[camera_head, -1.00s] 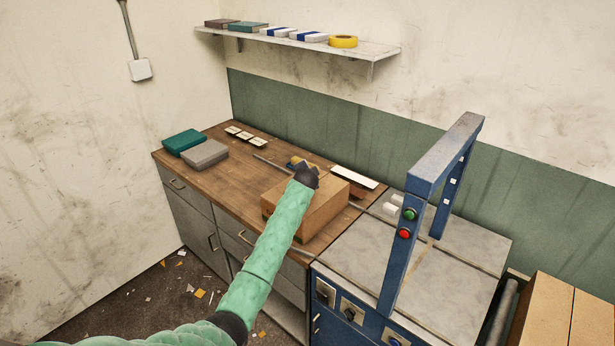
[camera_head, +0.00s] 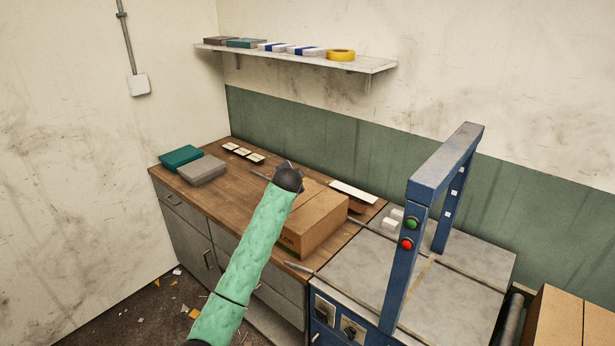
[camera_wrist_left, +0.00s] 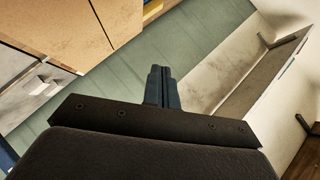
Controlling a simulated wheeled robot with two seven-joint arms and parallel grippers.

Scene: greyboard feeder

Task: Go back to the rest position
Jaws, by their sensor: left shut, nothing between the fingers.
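My left arm comes up from the bottom of the head view, and its dark wrist (camera_head: 287,178) is above the workbench, at the back left of a closed cardboard box (camera_head: 312,222). The wrist hides most of the left gripper in that view. In the left wrist view the left gripper (camera_wrist_left: 162,74) shows its two dark fingers together, with nothing between them. The cardboard box sits on the wooden worktop (camera_head: 228,205), apart from the fingers. My right gripper is in neither view.
A blue frame (camera_head: 416,245) with green and red buttons stands over the grey machine top on the right. Teal (camera_head: 181,157) and grey (camera_head: 201,170) stacks lie at the worktop's left end. A wall shelf (camera_head: 372,64) hangs above the back.

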